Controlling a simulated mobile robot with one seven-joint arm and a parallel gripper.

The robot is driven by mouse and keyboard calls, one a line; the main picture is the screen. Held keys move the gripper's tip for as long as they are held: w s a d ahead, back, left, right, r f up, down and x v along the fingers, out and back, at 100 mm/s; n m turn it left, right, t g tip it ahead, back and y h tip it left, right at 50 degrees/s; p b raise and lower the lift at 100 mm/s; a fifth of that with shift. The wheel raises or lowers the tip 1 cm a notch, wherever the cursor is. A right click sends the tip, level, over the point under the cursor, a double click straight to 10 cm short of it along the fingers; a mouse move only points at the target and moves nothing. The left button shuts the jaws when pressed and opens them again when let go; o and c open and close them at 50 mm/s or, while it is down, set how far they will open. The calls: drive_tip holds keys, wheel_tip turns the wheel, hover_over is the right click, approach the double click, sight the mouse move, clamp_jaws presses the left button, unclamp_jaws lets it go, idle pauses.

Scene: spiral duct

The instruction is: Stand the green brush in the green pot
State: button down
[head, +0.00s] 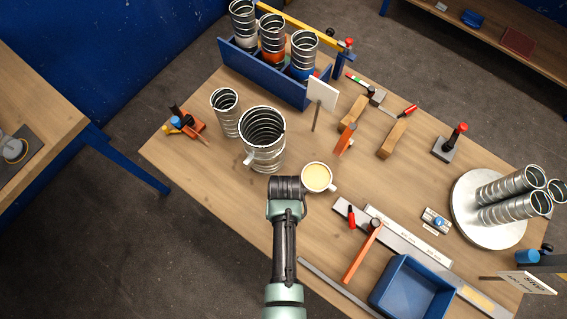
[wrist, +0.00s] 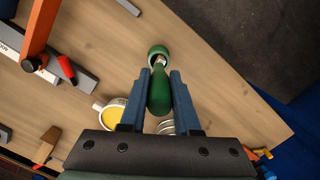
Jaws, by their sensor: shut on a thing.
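My gripper (wrist: 160,76) is shut on the green brush (wrist: 160,97), with a blue finger on each side of its thick handle. The handle narrows away from the camera to a pale metal part. Beyond it, in line with the brush, is the round rim of the green pot (wrist: 158,50). The brush's far end overlaps the pot's mouth; I cannot tell whether it is inside or just above.
A cup of yellow liquid (head: 317,177) stands close right of my gripper. A large spiral duct (head: 263,150) stands to the left. An orange clamp (head: 361,252) and a blue bin (head: 411,290) are at the right. The table edge is close.

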drive_tip(key=shift+f+b, duration=1.65)
drive_tip(key=shift+f, duration=0.5)
drive_tip(key=c, duration=0.6)
unclamp_jaws()
drive_tip(key=shift+r, duration=0.1)
drive_tip(key=shift+o, duration=0.2)
drive_tip(key=r, duration=0.4)
drive_tip(key=w+r, duration=0.1)
drive_tip(key=r, duration=0.8)
drive_tip(key=shift+w, duration=0.25)
drive_tip(key=shift+f, duration=0.1)
